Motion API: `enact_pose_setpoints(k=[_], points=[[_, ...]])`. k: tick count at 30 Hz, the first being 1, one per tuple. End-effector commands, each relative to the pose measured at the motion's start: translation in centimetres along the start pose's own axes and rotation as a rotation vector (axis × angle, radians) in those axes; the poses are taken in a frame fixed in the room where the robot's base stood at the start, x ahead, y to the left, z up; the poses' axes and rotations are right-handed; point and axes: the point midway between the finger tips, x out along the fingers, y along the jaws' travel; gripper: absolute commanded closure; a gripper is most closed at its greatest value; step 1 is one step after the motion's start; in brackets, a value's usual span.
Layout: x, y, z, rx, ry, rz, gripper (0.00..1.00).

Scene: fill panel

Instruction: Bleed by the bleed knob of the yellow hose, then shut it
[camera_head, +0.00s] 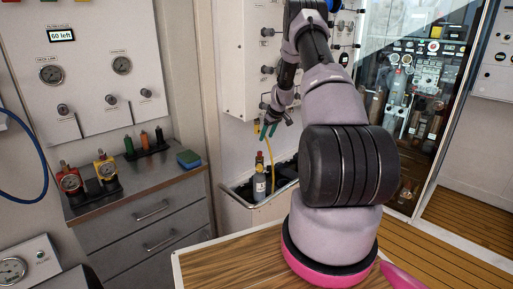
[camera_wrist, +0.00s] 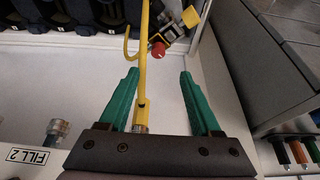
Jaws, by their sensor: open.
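The yellow hose (camera_wrist: 143,70) runs between the fingers of my gripper (camera_wrist: 159,75) in the wrist view, from a metal fitting on the white panel. It also shows in the head view (camera_head: 269,153), hanging below the panel. Past the fingertips, a small red knob (camera_wrist: 158,49) sits on a dark and yellow fitting (camera_wrist: 178,28) near the curled hose end. My gripper's green fingers are spread, with nothing between the tips touching them. The knob is apart from both fingertips. In the head view my gripper (camera_head: 268,128) is small beside the panel; the knob is not clear there.
A panel connector (camera_wrist: 57,130) stands beside the FILL 2 label (camera_wrist: 28,156). A grey drawer cabinet (camera_head: 150,215) with gauges on top stands at left.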

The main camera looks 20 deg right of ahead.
Motion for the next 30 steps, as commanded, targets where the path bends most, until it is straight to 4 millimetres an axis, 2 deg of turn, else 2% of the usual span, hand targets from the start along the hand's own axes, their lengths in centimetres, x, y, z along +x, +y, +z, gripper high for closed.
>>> enact_pose_setpoints(k=[8,15,21,30], points=[[2.4,0.1,0.3,-0.006,-0.002,-0.001,0.35],[7.0,0.1,0.4,-0.006,-0.004,-0.002,0.35],[10.0,0.1,0.3,-0.005,-0.003,-0.001,0.35],[11.4,0.2,0.3,-0.004,-0.001,0.000,0.35]])
